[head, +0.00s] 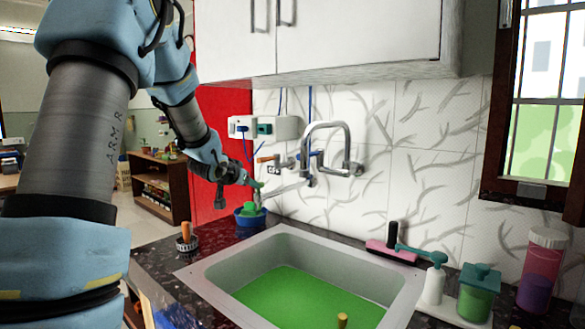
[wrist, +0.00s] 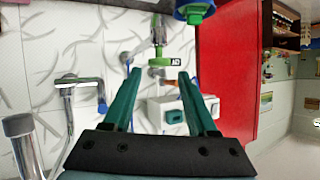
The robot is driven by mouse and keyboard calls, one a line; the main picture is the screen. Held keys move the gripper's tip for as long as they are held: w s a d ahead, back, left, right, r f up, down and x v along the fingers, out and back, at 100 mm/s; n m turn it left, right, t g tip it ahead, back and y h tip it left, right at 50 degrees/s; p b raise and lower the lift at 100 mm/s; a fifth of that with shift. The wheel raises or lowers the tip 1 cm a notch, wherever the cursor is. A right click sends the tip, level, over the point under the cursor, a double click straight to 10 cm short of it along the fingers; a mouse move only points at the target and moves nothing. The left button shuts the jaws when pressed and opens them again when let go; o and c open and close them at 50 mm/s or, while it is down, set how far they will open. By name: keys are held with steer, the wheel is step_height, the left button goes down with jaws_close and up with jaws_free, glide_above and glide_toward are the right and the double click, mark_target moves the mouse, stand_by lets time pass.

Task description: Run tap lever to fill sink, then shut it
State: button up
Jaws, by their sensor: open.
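The wall tap has a chrome arched spout (head: 327,130) above the back of the sink (head: 205,275). It shows at the left in the wrist view (wrist: 68,110). A blue part (head: 312,158), perhaps its lever, sits at its base and also shows in the wrist view (wrist: 103,106). An orange-handled fitting (head: 267,158) is on the wall left of it. My gripper (wrist: 158,72) is open, its teal fingers apart and nothing held between them. It is left of the tap, above a blue tub (head: 250,218). The sink floor is covered in flat green (head: 290,295); I cannot tell if it is liquid.
A green-topped item (wrist: 159,61) stands near my fingertips. A white socket box (head: 285,127) is on the wall. The cupboard (head: 355,35) overhangs.

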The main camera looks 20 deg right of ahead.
steer(key=w+d+r+m+h+b, duration=0.1)
steer(key=w+d+r+m+h, duration=0.15)
steer(key=d, duration=0.25)
steer(key=w+d+r+m+h, duration=0.1)
steer(key=d+h, duration=0.2)
steer(key=d, duration=0.2)
steer(key=m+g+h, duration=0.1)
steer(key=m+h, duration=0.2)
glide_toward(312, 155)
steer(key=shift+w+d+n+b, duration=0.25)
steer(key=shift+w+b, duration=0.15)
steer(key=shift+w, duration=0.45)
steer(key=p+x, duration=0.3)
steer(key=x, duration=0.6)
steer(key=shift+w, duration=0.1)
steer(key=shift+w+d+f+p, duration=0.1)
steer(key=shift+w+d+p, duration=0.25)
steer(key=shift+d, duration=0.2)
jaws_close()
